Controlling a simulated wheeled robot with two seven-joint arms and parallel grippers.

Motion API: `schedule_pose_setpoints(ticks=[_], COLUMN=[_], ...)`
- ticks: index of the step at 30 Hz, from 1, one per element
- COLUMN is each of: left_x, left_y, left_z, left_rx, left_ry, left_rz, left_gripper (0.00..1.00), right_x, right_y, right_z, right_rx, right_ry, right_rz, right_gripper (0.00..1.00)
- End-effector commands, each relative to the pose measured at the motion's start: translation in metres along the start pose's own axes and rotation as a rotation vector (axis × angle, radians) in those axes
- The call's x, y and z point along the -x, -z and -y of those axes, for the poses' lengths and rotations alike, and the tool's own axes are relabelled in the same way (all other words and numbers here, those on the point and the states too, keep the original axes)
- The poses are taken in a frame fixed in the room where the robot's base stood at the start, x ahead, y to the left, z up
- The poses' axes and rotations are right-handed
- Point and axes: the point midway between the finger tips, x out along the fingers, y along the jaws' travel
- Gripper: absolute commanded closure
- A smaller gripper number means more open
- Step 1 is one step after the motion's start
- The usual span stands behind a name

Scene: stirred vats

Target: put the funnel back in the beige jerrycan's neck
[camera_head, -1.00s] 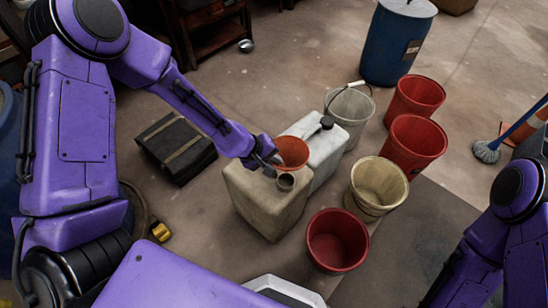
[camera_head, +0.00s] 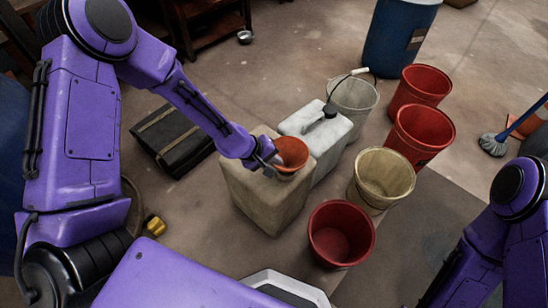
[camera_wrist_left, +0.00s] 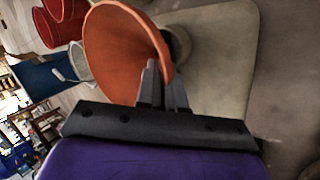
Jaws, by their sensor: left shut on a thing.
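The orange funnel (camera_head: 292,153) is held over the top of the beige jerrycan (camera_head: 262,196) at its right part. My left gripper (camera_head: 271,161) is shut on the funnel's near left side. In the left wrist view the gripper's fingers (camera_wrist_left: 163,88) grip the funnel (camera_wrist_left: 120,50), and the jerrycan (camera_wrist_left: 222,70) is behind it. A dark round part, seemingly the jerrycan's neck (camera_wrist_left: 181,45), shows partly behind the funnel's edge. The head view hides the neck, and I cannot tell whether the spout is inside it. My right gripper is out of view.
A white jerrycan (camera_head: 322,132) with a dark cap stands close behind the beige one. A white bucket (camera_head: 352,104), two red buckets (camera_head: 418,136), a cream bucket (camera_head: 380,181) and another red bucket (camera_head: 340,236) stand to the right. A black case (camera_head: 172,142) lies left.

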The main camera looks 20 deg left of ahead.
Motion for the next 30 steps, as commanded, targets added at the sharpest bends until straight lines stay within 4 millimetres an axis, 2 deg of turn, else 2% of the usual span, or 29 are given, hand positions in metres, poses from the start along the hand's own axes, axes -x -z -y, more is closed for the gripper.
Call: schedule_pose_setpoints(ticks=[5, 30], left_x=[-0.0077, -0.0079], left_y=[0.0001, -0.0012], left_z=[0.0051, 0.0050], left_rx=[0.000, 0.000], left_ry=[0.000, -0.001], left_rz=[0.000, 0.000], left_gripper=[1.00, 1.00], right_x=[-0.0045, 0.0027], right_y=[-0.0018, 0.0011], right_z=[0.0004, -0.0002], right_rx=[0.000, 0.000], right_ry=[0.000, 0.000], right_rz=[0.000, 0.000], right_gripper=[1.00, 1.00])
